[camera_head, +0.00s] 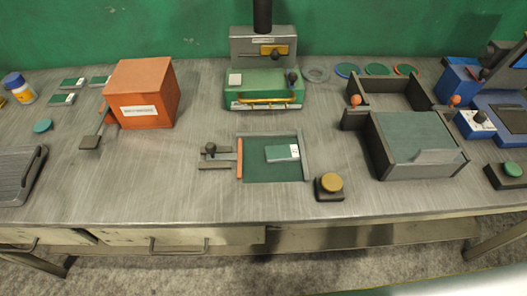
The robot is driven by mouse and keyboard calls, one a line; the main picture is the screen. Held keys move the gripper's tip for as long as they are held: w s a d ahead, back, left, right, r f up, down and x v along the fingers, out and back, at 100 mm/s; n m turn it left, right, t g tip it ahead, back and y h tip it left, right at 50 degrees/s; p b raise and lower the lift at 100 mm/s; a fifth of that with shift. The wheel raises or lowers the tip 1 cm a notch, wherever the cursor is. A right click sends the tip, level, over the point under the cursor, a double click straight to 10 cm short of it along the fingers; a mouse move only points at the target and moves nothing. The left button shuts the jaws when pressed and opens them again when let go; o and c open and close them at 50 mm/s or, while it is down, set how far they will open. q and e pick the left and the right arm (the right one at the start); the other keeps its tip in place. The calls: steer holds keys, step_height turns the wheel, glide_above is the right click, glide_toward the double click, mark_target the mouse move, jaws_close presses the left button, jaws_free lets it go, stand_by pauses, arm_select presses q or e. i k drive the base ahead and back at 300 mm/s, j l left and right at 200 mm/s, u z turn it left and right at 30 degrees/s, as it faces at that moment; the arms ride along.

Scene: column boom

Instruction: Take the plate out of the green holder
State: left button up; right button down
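A small dark green plate (282,153) with a white label at its right end lies flat on the green holder (262,174) in the middle of the bench. The holder has an orange bar (239,160) on its left side and a grey rail (305,158) on its right. A dark clamp-like part with a knob (212,152) sits left of the orange bar. I cannot tell whether the orange bar touches the plate's level; a gap of green shows between them. Neither of my grippers is in view.
A green machine (262,88) on a column stands behind the holder. A gold-topped button (331,186) is at its front right. An orange box (143,92) stands left, a grey-green box (415,145) right. Several loose plates (62,99) lie far left. Bare bench lies in front.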

mark_target(289, 153)
steer(key=j+z, duration=0.2)
steer(key=j, duration=0.25)
steer(key=k+j+z, duration=0.15)
steer(key=j, duration=0.25)
steer(key=k+j+z, duration=0.2)
steer(key=j, duration=0.2)
steer(key=j+z, duration=0.2)
steer(key=j, duration=0.2)
